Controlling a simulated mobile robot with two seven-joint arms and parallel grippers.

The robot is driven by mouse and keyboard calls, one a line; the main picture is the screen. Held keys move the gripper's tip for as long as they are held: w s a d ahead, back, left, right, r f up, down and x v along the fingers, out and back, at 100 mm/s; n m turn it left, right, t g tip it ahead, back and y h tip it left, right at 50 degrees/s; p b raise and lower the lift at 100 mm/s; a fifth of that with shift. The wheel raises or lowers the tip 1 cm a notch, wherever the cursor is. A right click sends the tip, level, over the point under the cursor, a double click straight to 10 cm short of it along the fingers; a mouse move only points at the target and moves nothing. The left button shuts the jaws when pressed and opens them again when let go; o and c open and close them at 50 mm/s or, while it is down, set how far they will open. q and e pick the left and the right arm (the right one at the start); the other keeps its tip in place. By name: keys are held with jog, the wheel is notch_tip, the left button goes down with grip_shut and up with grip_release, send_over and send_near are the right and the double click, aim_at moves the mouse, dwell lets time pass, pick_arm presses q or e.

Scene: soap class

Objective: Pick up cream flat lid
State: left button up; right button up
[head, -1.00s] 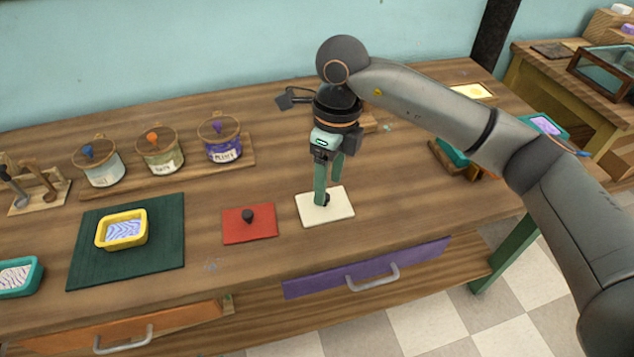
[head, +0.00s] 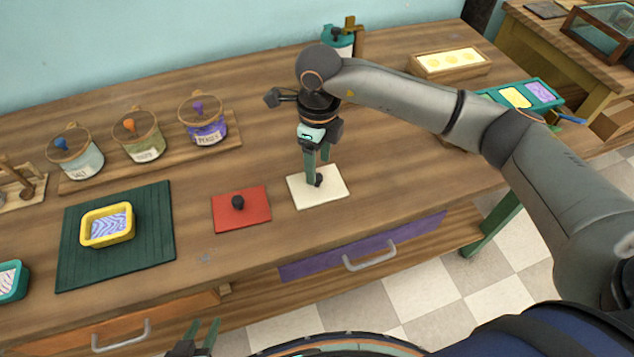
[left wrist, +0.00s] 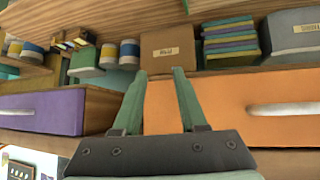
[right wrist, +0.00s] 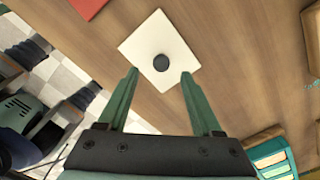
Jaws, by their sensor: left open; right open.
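The cream flat lid (head: 334,193) lies on the wooden table, a square plate with a dark round knob (head: 319,181). My right gripper (head: 318,172) points down over the lid, its fingers close to the knob. In the right wrist view the lid (right wrist: 142,51) lies just past the open fingertips (right wrist: 159,73), and the knob (right wrist: 161,62) appears between the tips, not gripped. The exact height gap is hard to tell. My left gripper (head: 203,326) is open and empty at the bottom edge of the head view; its fingertips (left wrist: 160,72) face the drawers in the left wrist view.
A red lid (head: 232,217) with a dark knob lies left of the cream one. A yellow soap mould (head: 88,235) sits on a green mat (head: 150,262). Several jars stand on a board (head: 233,128) behind. Bare table lies right of the cream lid.

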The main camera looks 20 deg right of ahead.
jog(key=shift+w+a+f, duration=0.1)
jog(key=shift+w+f, duration=0.1)
jog(key=shift+f, duration=1.75)
grip_shut()
